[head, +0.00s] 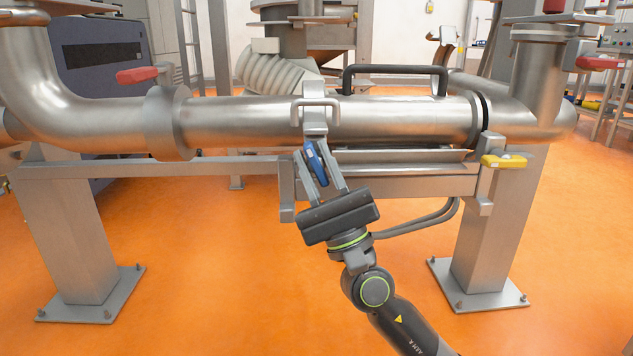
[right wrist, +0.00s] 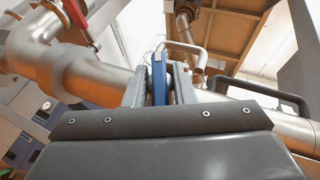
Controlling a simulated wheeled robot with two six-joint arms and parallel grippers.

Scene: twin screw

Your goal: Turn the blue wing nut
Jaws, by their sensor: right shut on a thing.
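The blue wing nut (head: 317,164) sits at the front of the steel pipe, just below a small bent metal handle (head: 315,106). My right gripper (head: 322,168) reaches up from below and is shut on the wing nut, with one finger on each side of it. The nut is tilted slightly, its top leaning left in the head view. In the right wrist view the blue wing nut (right wrist: 159,80) stands upright between the two fingers (right wrist: 160,85). The fingers hide part of the nut. My left gripper is not in view.
The horizontal pipe (head: 240,122) runs across on a grey frame (head: 150,169). A yellow handle (head: 503,162) is at the right, and red handles (head: 137,75) are at the left and far right. A black handle (head: 395,70) stands above the pipe. The orange floor (head: 230,270) below is clear.

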